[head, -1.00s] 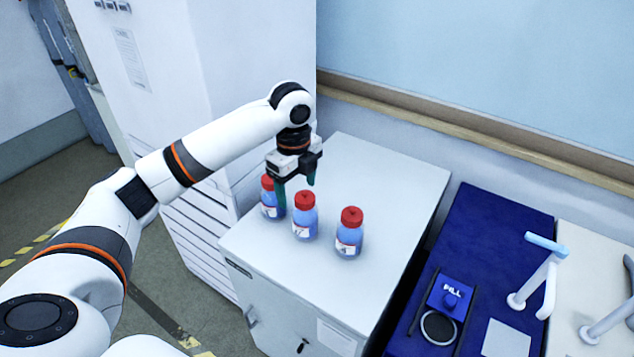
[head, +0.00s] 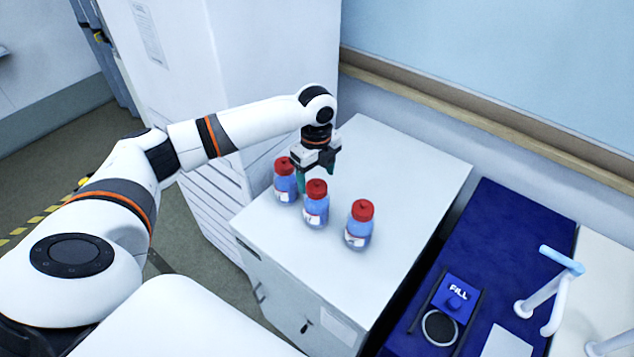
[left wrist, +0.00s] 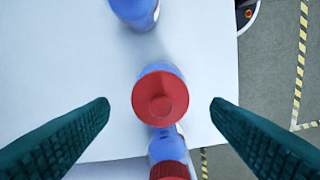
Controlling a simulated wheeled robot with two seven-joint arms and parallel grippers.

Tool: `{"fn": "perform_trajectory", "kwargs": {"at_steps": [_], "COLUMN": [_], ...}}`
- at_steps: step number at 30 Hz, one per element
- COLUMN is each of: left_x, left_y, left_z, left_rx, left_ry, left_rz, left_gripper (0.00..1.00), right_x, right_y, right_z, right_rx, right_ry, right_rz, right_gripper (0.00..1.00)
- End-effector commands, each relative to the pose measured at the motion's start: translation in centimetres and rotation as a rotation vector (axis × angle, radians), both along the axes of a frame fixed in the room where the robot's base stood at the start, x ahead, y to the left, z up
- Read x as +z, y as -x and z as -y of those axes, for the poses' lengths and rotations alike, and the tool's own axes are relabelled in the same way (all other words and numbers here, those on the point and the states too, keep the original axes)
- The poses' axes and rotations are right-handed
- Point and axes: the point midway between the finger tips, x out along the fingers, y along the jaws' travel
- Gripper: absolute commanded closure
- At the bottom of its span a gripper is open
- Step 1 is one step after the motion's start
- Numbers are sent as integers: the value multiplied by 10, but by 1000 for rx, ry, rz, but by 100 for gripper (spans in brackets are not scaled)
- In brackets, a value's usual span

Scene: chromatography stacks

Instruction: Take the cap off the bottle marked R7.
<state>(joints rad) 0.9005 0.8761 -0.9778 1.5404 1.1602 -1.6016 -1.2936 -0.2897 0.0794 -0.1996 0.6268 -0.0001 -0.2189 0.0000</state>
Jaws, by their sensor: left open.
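Three blue bottles with red caps stand upright in a row on a white cabinet top: a left one (head: 285,190), a middle one (head: 316,212) and a right one (head: 359,234). Their labels are too small to read, so I cannot tell which is R7. My left gripper (head: 316,174) points down with open green fingers, just above and behind the middle bottle's cap. In the left wrist view, one red cap (left wrist: 160,96) lies between the spread fingers (left wrist: 160,108), touching neither. A second bottle (left wrist: 136,10) is cut by the top edge, and a third cap (left wrist: 169,170) by the bottom edge.
The white cabinet top (head: 400,180) is clear behind and right of the bottles. A blue mat (head: 500,240) with a FILL station (head: 455,295) lies farther right. White stands with handles (head: 548,290) are at the right edge. A tall white cabinet (head: 270,60) stands behind my left arm.

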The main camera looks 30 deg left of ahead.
Motion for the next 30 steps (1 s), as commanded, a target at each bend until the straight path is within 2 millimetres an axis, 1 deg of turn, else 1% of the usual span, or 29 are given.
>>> {"fn": "perform_trajectory", "kwargs": {"at_steps": [1, 3, 6, 13, 14, 15, 22, 30], "left_x": [-5, -15, -23, -26, -25, -25, -25, -23], "left_y": [1, 0, 0, 0, 0, 0, 0, 0], "left_z": [2, 1, 1, 1, 1, 1, 1, 1], "left_rx": [-1, 1, 0, 0, 0, 0, 0, -1], "left_ry": [1, 0, 0, -1, -1, -1, 0, 1], "left_rz": [-3, -2, 0, 1, 1, 1, 1, 2], "left_gripper": [28, 28, 28, 28, 31, 38, 75, 75], "right_x": [9, 10, 11, 9, 9, 9, 9, 8], "right_y": [-3, -3, 2, 16, 17, 17, 16, 12], "right_z": [0, 0, 0, 1, 1, 1, 1, 1], "right_rx": [0, 0, 0, 0, 0, 1, 1, 1], "right_ry": [0, -1, 0, 1, 1, 2, 2, 2], "right_rz": [6, 5, -2, -24, -25, -25, -24, -19], "right_gripper": [64, 64, 64, 64, 64, 64, 64, 64]}}
